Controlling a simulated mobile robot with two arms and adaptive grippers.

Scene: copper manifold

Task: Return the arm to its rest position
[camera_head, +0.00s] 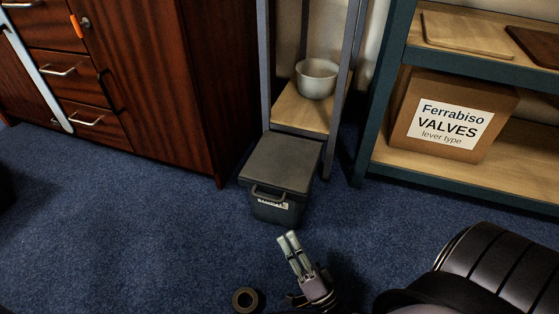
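My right gripper (288,238) is in the lower middle of the head view, with my dark arm (490,265) at the lower right. Its two pale fingers lie side by side, closed together, and nothing shows between them. The fingers point up the picture toward the dark lidded bin and appear apart from it. My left gripper is not in view.
The dark bin (280,163) stands on blue carpet before a narrow shelf holding a white bowl (317,79). A wooden cabinet (150,80) is left. A shelf with a valve box (450,118) is right. A dark ring (235,299) shows at the bottom.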

